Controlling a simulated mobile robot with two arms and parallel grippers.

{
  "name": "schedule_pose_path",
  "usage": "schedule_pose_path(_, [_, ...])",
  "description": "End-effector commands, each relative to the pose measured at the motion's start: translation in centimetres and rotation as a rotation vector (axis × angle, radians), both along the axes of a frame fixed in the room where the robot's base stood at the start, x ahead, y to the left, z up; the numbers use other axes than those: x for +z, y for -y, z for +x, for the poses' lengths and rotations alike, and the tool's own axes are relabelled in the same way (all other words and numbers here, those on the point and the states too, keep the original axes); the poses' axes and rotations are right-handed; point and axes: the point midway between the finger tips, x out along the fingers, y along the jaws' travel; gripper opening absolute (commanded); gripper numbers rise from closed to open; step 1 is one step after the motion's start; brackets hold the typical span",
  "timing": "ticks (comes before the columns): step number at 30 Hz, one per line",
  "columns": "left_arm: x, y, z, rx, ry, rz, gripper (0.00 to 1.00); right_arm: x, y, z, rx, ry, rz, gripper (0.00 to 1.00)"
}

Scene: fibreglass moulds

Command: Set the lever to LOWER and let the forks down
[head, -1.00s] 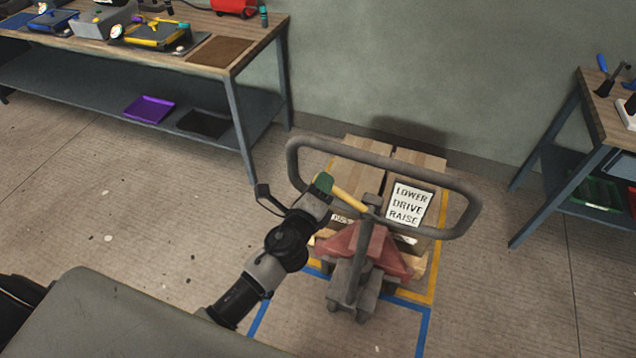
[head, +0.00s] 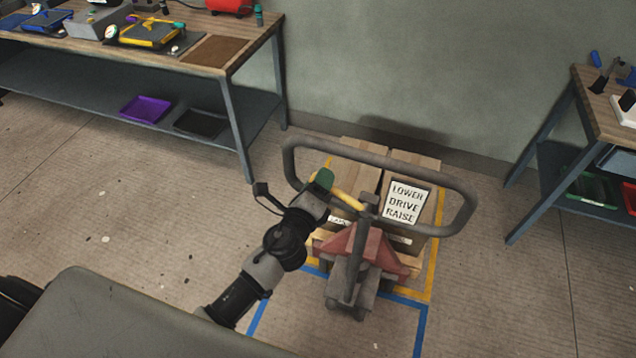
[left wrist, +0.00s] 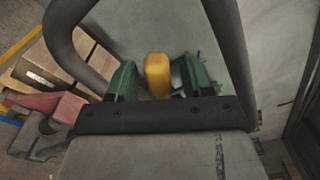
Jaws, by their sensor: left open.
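The pallet truck's grey loop handle (head: 450,182) stands upright in the head view. Its yellow lever (head: 349,200) sticks out up and left from the hub inside the loop. A white sign (head: 405,204) on the right reads LOWER, DRIVE, RAISE from top to bottom. I cannot tell which setting the lever is at. My left gripper (head: 324,182), with green fingers, is open at the lever's outer end. In the left wrist view the yellow lever end (left wrist: 157,75) sits between the open fingers, with gaps on both sides. My right gripper is out of view.
The truck's red and grey base (head: 360,255) stands before a wooden pallet with boxes (head: 352,165), within yellow and blue floor lines. Workbenches stand at back left (head: 232,68) and right (head: 588,105). Floor between them and the truck is clear.

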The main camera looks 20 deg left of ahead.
Motion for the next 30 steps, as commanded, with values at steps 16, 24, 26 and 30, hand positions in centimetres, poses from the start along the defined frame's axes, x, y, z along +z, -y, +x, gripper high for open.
schedule_pose_path(16, [-0.4, -0.6, -8.1, -0.001, -0.003, -0.001, 0.51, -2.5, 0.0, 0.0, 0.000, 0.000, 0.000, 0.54])
schedule_pose_path(24, [-0.1, -0.7, -10.7, -0.001, 0.000, 0.000, 0.51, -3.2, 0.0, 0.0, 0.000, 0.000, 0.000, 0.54])
schedule_pose_path(26, [0.0, -0.7, -10.8, 0.000, 0.000, 0.001, 0.51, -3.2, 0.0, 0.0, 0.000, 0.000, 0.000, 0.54])
schedule_pose_path(30, [0.0, -0.7, -10.8, 0.000, 0.000, 0.001, 0.51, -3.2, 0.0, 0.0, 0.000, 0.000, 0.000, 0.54])
